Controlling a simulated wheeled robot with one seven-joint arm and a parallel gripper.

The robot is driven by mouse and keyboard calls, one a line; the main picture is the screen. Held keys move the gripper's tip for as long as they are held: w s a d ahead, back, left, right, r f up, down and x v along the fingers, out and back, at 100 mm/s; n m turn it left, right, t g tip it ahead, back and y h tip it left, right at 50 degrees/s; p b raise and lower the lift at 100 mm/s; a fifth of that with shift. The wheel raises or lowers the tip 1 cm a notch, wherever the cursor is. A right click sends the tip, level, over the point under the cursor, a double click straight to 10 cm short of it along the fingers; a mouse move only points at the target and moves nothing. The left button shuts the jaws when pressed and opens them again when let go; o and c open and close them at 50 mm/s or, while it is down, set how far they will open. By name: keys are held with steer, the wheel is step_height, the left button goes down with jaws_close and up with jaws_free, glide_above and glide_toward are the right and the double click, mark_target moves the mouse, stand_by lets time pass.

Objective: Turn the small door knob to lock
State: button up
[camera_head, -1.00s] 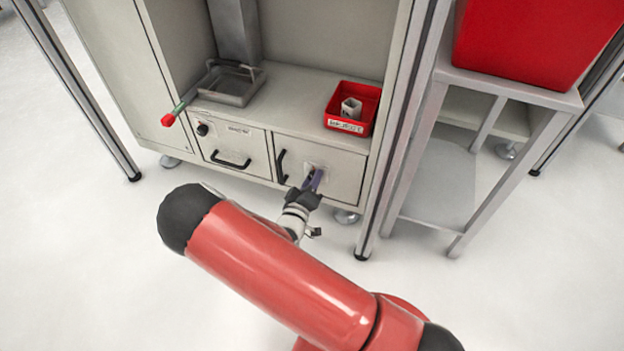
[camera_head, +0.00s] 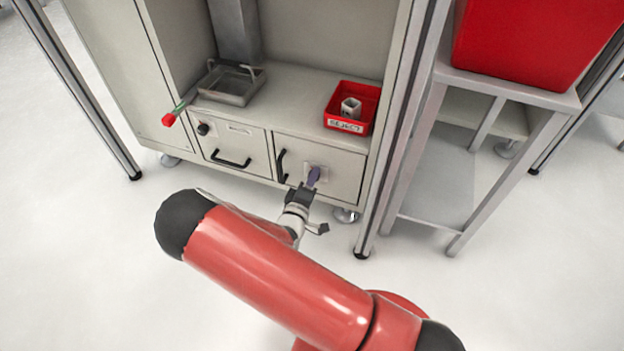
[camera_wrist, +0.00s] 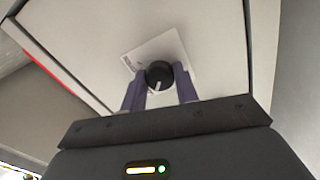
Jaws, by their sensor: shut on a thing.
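The small door knob (camera_wrist: 159,75) is black and round with a white pointer line, on a pale square plate (camera_wrist: 180,45) on the door. In the wrist view my gripper (camera_wrist: 160,82) has its two purple fingers on either side of the knob, shut on it. The pointer line points down and slightly left in that view. In the head view my gripper (camera_head: 312,178) is at the right-hand door (camera_head: 345,180) of the cabinet; the knob is hidden there behind the fingers. The door is closed.
A black vertical handle (camera_head: 281,166) is left of the gripper on the same door. A drawer with a black handle (camera_head: 231,162) is further left. A red reject bin (camera_head: 364,103) stands on the shelf above. A metal post (camera_head: 385,190) is close on the right.

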steer(key=o, duration=1)
steer(key=shift+s, duration=0.1)
steer(key=v, duration=0.7)
steer(key=shift+s+a+p, duration=0.15)
steer(key=shift+s+p, duration=0.15)
